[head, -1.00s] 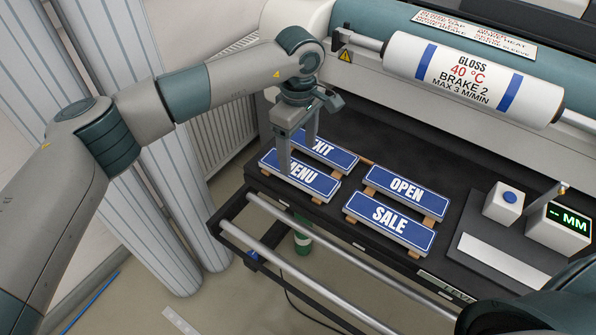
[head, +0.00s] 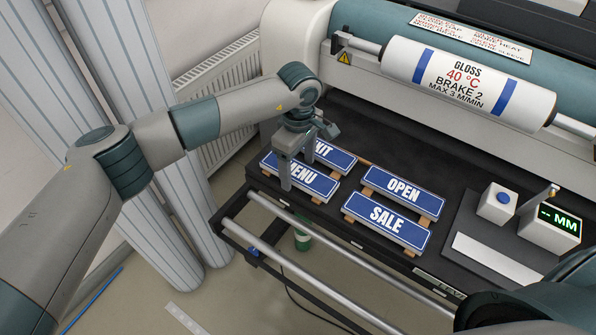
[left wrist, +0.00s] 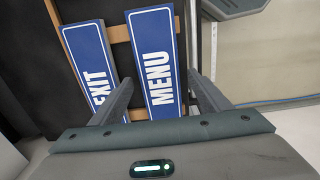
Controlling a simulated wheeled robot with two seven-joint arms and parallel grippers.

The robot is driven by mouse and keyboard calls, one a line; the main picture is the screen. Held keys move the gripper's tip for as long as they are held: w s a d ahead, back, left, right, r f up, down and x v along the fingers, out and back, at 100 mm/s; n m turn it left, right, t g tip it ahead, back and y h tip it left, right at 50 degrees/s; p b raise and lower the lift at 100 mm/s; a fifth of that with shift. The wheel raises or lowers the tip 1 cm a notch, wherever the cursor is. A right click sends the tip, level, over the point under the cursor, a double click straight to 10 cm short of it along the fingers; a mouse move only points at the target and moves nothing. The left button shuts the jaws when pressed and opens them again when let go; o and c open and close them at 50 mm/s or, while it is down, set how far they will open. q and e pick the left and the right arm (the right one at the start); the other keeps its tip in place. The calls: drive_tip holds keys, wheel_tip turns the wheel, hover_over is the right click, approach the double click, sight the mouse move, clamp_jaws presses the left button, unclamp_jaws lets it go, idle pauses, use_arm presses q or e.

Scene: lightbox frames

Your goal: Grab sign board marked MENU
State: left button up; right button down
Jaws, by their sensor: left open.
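The blue MENU sign board (head: 312,180) with white letters lies on wooden strips on the dark machine bed, front left of the signs. It also shows in the left wrist view (left wrist: 153,45), between the finger lines. My left gripper (head: 297,172) is open over the MENU sign, with one finger at its front side and the other toward the EXIT sign. In the left wrist view the open fingers (left wrist: 160,92) lie either side of the MENU sign. Whether they touch it I cannot tell. The right gripper does not show; only part of my right arm is at the lower right.
The EXIT sign (head: 338,157) lies close behind MENU. The OPEN sign (head: 404,191) and SALE sign (head: 386,219) lie to the right. A white roller (head: 470,85) spans above the bed. A small display box (head: 553,226) stands right. A rail (head: 310,262) runs in front.

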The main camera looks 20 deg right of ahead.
sight(299, 171)
use_arm(q)
drive_tip(key=shift+c, duration=0.6)
drive_tip(key=c, duration=1.1)
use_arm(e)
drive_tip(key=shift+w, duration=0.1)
use_arm(q)
drive_tip(key=shift+r, duration=0.15)
